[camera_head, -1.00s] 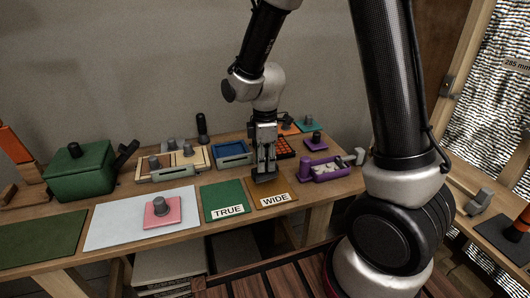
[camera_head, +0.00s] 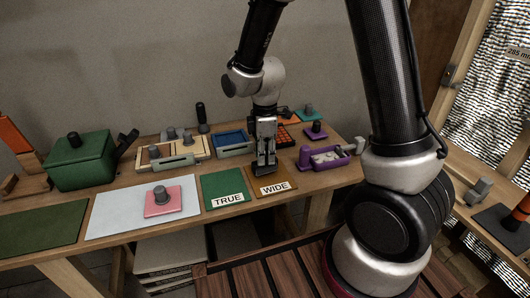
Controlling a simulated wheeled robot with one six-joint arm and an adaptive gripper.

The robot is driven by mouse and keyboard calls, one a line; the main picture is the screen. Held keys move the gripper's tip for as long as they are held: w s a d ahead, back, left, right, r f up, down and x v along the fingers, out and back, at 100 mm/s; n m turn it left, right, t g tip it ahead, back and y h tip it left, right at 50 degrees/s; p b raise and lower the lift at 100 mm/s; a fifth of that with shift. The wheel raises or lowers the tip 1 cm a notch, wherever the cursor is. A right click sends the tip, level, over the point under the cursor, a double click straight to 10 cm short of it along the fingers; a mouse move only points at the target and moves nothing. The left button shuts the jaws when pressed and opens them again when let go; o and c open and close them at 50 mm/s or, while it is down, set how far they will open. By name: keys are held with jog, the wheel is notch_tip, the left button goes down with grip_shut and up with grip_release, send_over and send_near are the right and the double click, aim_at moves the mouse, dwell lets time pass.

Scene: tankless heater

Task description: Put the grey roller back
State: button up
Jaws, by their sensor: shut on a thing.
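My gripper (camera_head: 264,168) points down over the brown mat labelled WIDE (camera_head: 288,186), at its back left part. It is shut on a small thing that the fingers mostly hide. I cannot make out its shape or colour, or whether it touches the mat. The grey roller cannot be told for certain from the other small grey parts in view. A purple holder (camera_head: 306,158) with a pale top and a grey end piece (camera_head: 354,147) stands to the right of my gripper.
A wooden tray (camera_head: 150,153) and blue tray (camera_head: 236,151) stand behind. The dark green mat (camera_head: 35,232) is bare.

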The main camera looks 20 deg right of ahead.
jog(key=shift+f, duration=0.35)
jog(key=o, duration=1.1)
jog(key=shift+o, duration=0.2)
notch_tip(320, 180, up, 12)
jog(key=shift+r, duration=0.1)
